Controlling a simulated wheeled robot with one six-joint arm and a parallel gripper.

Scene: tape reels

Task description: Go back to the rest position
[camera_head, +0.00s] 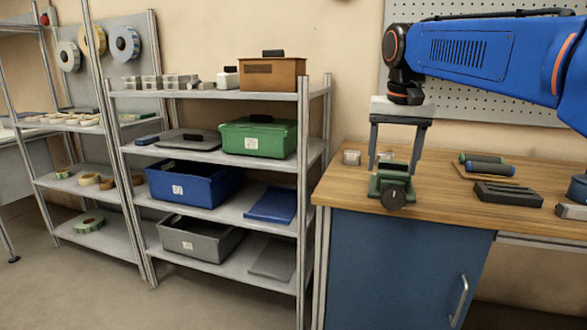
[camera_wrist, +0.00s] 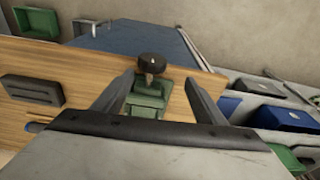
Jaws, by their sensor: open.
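My gripper (camera_head: 396,158) hangs from my blue arm at the upper right in the head view, pointing down over the workbench. Its two fingers are spread apart with nothing between them that I can see held. Below them a small green device with a round black knob (camera_head: 392,198) stands at the bench's front left corner. In the wrist view the fingers of my gripper (camera_wrist: 158,85) show on either side of the green device (camera_wrist: 148,98), with the knob beyond. I cannot tell the exact gap between the fingertips and the device.
The wooden workbench (camera_head: 345,183) holds a black block (camera_head: 508,194) and dark rolls (camera_head: 485,164) to the right. A metal shelf (camera_head: 215,154) with a green bin (camera_head: 258,139), a blue bin (camera_head: 192,186) and a grey bin (camera_head: 195,238) stands left. Tape reels (camera_head: 124,44) hang further left.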

